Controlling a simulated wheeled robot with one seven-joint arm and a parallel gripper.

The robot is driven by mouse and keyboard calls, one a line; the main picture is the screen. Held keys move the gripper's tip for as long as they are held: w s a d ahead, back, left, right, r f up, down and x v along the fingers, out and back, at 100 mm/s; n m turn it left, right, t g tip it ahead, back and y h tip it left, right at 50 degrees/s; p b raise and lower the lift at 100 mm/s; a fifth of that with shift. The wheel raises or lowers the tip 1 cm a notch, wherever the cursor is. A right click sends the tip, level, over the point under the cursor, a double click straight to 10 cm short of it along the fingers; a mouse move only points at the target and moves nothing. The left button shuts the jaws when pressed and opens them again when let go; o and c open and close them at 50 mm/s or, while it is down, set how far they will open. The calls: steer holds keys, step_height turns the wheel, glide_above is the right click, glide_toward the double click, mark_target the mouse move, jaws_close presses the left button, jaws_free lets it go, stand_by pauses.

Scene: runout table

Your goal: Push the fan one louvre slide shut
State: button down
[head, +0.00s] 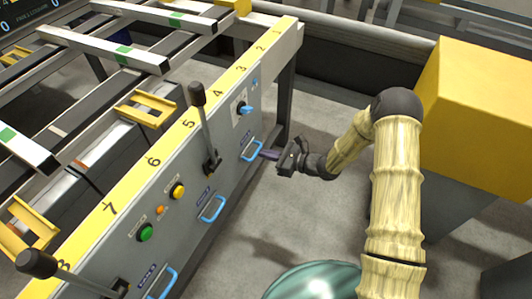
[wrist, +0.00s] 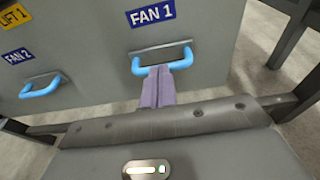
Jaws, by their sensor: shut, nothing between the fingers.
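The fan one slide shows as a blue handle (wrist: 162,62) under a blue FAN 1 label (wrist: 157,14) in the wrist view. In the head view the same blue handle (head: 252,150) is on the table's grey side panel. My gripper (wrist: 159,72) is shut and empty, its purple fingertips at the lower edge of the handle's bar. In the head view my gripper (head: 264,154) reaches the handle from the right. I cannot tell whether the tips touch the bar. The louvre itself is not visible, and how far the slide stands open cannot be told.
A FAN 2 handle (wrist: 41,88) is left of it; further blue handles (head: 211,208) run along the panel. Levers (head: 198,95), a green button (head: 145,232) and a yellow button (head: 177,191) stick out. A yellow box (head: 478,90) stands right. Floor beside the panel is clear.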

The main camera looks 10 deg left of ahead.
steer(key=p+v, duration=0.3)
steer(key=v, duration=1)
steer(key=shift+f, duration=0.2)
steer(key=shift+d, duration=0.15)
steer(key=shift+s, duration=0.1)
steer(key=s+d+r+n+g+h, duration=0.4)
steer(key=s+r+n+g+h, duration=0.25)
steer(key=s+n, duration=0.4)
steer(key=s+d+r+n+t+h, duration=0.55)
steer(key=d+r+n+h, duration=0.4)
steer(key=d+r, duration=0.25)
steer(key=w+d+p+v, duration=0.1)
steer(key=w+p+v, duration=0.2)
steer(key=p+v, duration=1.2)
steer(key=w+d+r+p+v, duration=0.1)
steer(key=w+p+v, duration=0.2)
steer(key=p+v, duration=1.3)
steer(key=shift+r+y+p, duration=0.4)
steer(key=shift+r+p, duration=0.1)
steer(key=shift+p, duration=0.35)
